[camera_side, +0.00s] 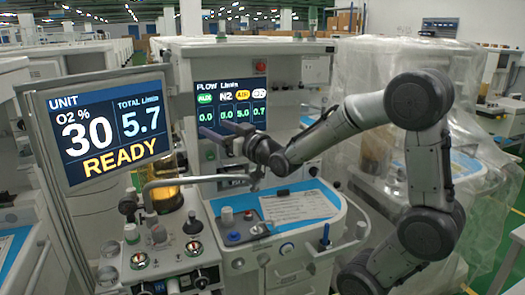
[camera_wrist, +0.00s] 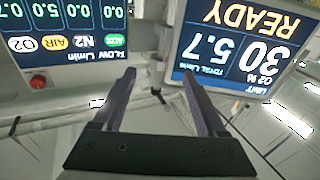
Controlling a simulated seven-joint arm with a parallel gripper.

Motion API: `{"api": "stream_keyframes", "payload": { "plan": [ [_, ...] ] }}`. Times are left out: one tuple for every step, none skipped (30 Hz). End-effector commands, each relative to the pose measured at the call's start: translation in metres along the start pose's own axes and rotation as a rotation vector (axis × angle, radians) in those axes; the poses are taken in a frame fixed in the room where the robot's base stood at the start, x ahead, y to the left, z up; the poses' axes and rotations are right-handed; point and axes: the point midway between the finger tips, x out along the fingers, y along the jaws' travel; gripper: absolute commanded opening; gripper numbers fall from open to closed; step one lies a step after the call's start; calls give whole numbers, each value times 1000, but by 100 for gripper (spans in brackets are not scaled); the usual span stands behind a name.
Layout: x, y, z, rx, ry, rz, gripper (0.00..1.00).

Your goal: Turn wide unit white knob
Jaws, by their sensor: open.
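My gripper (camera_side: 212,140) is open and empty in front of the flow screen, above the cart's worktop. In the wrist view its two dark fingers (camera_wrist: 159,80) stand apart with no knob between them. A white knob (camera_side: 131,233) stands upright on the left front block in the side view, beside another pale knob (camera_side: 158,234). A further white-topped knob (camera_side: 227,215) stands on the worktop to the right. I cannot tell which of these belongs to the wide unit. My gripper is above them all and touches none. No white knob is clear in the wrist view, which is upside down.
The READY monitor (camera_side: 110,127) stands close left of my gripper. The flow screen (camera_side: 231,110) is behind it. A curved metal pipe (camera_side: 180,183) crosses above the left block. A blue-topped lever (camera_side: 325,236) rises at the right. A plastic-wrapped cart (camera_side: 385,75) stands behind my arm.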

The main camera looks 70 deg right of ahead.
Motion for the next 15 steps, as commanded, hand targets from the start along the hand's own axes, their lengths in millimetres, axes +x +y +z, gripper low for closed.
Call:
{"api": "stream_keyframes", "payload": {
  "plan": [
    [9,28,20,-3,18,56,74],
    [12,43,29,-5,35,87,74],
    [14,66,46,-9,51,131,74],
    [13,85,60,-11,57,167,74],
    [11,102,74,-12,59,200,74],
    [6,123,93,-13,49,242,74],
    [2,137,107,-12,36,272,74],
    [-3,150,122,-9,14,300,74],
    [-11,165,141,-3,-21,335,74],
    [-16,175,153,2,-45,358,74],
    [-22,184,163,7,-65,379,74],
    [-28,192,172,11,-84,402,74],
    [-32,197,177,14,-94,414,74],
    [-34,202,179,14,-98,425,74],
    [-36,206,179,14,-100,435,74]
  ]
}}
